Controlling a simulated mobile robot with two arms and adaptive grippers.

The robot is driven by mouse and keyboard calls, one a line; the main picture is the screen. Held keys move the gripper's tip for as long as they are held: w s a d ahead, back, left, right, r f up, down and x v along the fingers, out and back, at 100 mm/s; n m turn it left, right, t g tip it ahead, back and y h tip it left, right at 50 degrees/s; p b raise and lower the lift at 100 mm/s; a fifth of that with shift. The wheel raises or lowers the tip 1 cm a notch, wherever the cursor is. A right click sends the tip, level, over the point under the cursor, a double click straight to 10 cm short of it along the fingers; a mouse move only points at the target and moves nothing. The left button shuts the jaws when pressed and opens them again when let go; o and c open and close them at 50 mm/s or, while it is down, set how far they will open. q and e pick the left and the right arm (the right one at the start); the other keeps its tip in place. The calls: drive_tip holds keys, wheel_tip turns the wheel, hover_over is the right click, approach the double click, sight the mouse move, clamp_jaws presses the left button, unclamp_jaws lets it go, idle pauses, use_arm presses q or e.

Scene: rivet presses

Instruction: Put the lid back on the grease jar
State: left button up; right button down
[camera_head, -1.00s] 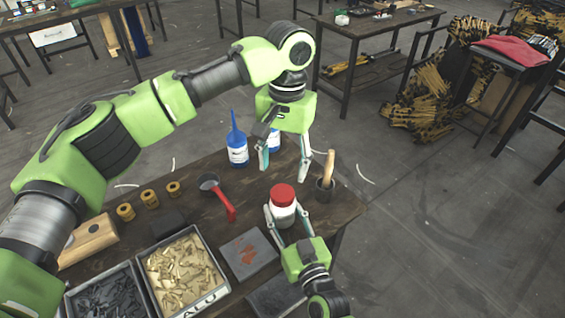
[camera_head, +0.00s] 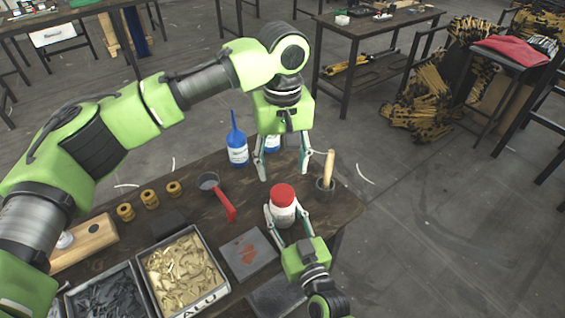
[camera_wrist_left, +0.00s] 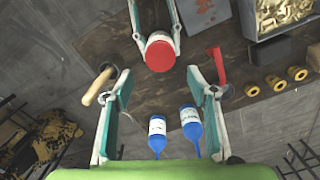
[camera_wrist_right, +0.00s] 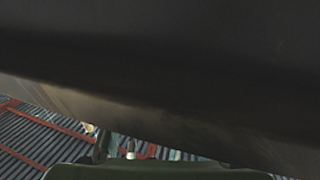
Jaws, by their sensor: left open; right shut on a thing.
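I cannot tell whether the lid is tightened. My right gripper (camera_head: 285,222) is shut on the jar, with a finger on each side. My left gripper (camera_head: 283,176) is open and empty, pointing down above and behind the jar. In the left wrist view, the red lid (camera_wrist_left: 160,55) lies beyond and between my left fingers (camera_wrist_left: 159,78), touching neither.
Blue-capped bottles (camera_head: 238,152) stand behind. A red-handled ladle (camera_head: 224,204) lies left. A tray of brass-coloured parts (camera_head: 182,270) and a dark plate (camera_head: 249,254) are nearer the front.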

sight(282, 192)
use_arm(q)
wheel_tip(282, 192, down, 8)
drive_tip(key=shift+r, duration=0.1)
idle(0.4)
